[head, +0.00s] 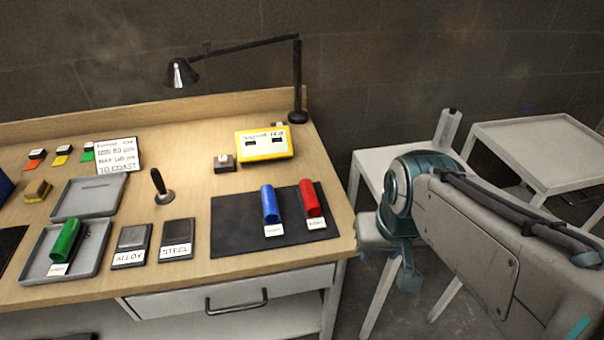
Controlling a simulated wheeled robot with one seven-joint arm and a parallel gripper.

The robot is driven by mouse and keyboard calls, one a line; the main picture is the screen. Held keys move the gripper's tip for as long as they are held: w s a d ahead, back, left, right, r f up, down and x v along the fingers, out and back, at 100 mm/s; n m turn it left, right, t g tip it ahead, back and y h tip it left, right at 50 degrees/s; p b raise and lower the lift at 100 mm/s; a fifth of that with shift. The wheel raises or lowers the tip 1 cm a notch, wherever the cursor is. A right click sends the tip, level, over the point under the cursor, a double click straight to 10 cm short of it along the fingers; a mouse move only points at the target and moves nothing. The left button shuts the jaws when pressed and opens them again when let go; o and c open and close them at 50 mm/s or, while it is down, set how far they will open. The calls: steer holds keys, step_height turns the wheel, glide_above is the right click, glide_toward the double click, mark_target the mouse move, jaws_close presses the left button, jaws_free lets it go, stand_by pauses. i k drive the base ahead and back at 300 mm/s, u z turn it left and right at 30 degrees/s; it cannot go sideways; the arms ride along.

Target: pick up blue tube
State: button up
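The blue tube (269,204) lies on a dark mat (233,233) at the right part of the workbench. A white label (274,230) is at its near end; its text is too small to read. A red tube (310,199) lies just to its right on the same mat, apart from it. My arm (470,230) is at the right of the picture, off the bench's right side. I cannot make out my gripper's fingers. Nothing covers the blue tube.
A green tube (66,240) lies in a grey tray (93,252) at left. A lamp (298,85), a yellow device (264,144) and an upright black handle (160,185) stand on the bench (200,140). White tables (535,140) stand to the right.

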mark_target(271, 216)
steer(key=z, duration=0.1)
steer(key=i, duration=0.25)
steer(key=u, duration=0.4)
steer(key=k, duration=1.35)
steer(key=u, duration=0.05)
steer(key=i, duration=0.6)
steer(key=u, duration=0.85)
steer(key=i, duration=1)
steer(key=z, duration=0.35)
